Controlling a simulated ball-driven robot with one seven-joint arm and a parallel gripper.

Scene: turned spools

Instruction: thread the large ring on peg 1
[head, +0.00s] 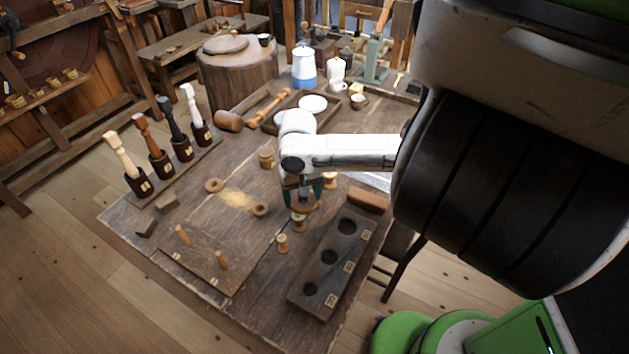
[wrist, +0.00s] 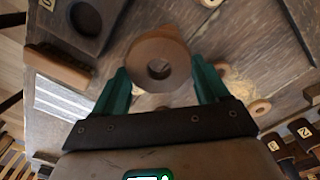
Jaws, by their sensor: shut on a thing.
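My gripper (head: 303,188) is shut on a brown wooden ring, taken as the large ring (wrist: 138,60). In the wrist view the ring lies between the green fingers (wrist: 160,66), with its hole facing the camera. In the head view the ring (head: 305,206) shows below the fingers, above the table near some spools. The peg board (head: 205,265) is at the front left of the table, apart from the ring. The peg labels are too small to read.
Two loose rings (head: 214,185) (head: 260,210) lie left of my gripper. Small spools (head: 282,243) (head: 299,222) stand just below it. A dark block with round sockets (head: 325,282) is at the right. Handled tools in holders (head: 138,183) stand far left.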

